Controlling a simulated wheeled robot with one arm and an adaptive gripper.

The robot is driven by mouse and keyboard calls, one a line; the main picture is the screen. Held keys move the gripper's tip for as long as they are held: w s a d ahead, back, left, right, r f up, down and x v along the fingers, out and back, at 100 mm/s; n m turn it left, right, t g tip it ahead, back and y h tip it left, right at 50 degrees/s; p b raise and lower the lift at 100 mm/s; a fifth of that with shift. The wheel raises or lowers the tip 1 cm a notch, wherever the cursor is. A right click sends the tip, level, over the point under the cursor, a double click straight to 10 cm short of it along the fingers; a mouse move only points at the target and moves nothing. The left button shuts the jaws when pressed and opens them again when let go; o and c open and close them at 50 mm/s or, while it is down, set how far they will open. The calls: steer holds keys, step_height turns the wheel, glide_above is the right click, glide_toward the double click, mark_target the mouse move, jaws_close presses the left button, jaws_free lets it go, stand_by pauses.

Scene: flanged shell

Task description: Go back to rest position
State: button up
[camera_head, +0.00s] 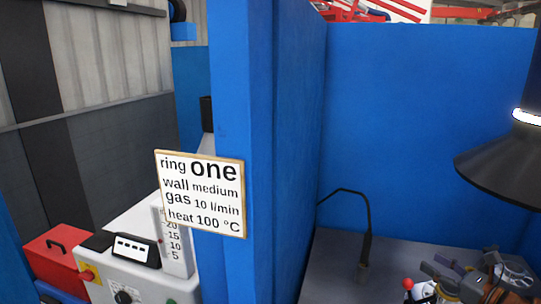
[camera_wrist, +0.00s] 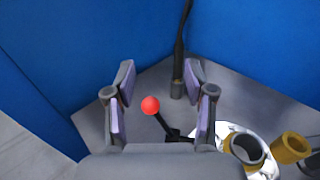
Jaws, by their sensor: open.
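My gripper (camera_wrist: 160,92) shows in the wrist view with its two fingers spread apart and nothing between them in its grasp. A red ball-topped lever (camera_wrist: 150,105) shows between and beyond the fingers. In the head view the red knob (camera_head: 408,284) is at the bottom right. Dark grey and purple parts that look like my gripper (camera_head: 470,283) are beside it, partly cut off by the frame's lower edge.
Blue walls (camera_head: 430,130) enclose a grey table (camera_head: 335,262). A dark bent hose (camera_head: 367,225) stands at its back left. A black hood (camera_head: 505,170) hangs at right. Brass-coloured cylinders (camera_wrist: 290,146) are at lower right. A sign (camera_head: 201,194) and a machine (camera_head: 135,270) are at left.

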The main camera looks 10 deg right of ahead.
steer(key=s+a+n+g+y+b, duration=0.1)
steer(key=a+n+g+y, duration=0.4)
steer(key=a, duration=0.7)
steer(key=a+n+g+y+b, duration=0.1)
steer(key=a+n+g+b, duration=0.15)
steer(key=a+n, duration=0.7)
steer(key=s+a+f+n+g+h+b, duration=0.1)
steer(key=s+a+f+n+g, duration=0.2)
steer(key=a, duration=0.4)
steer(key=s+a+f+n+g+h, duration=0.1)
steer(key=s+a+n+g, duration=0.1)
steer(key=s+a+g, duration=0.35)
steer(key=s+a+f+n+g+h+b, duration=0.25)
steer(key=s+a+f+n, duration=0.2)
steer(key=s, duration=0.35)
steer(key=s+d+f+n+h+b, duration=0.2)
steer(key=s+d+n+h, duration=0.4)
steer(key=s, duration=0.4)
steer(key=shift+s+d+f+n+h, duration=0.2)
steer(key=shift+d+n+h, duration=0.1)
steer(key=shift+n+h, duration=0.6)
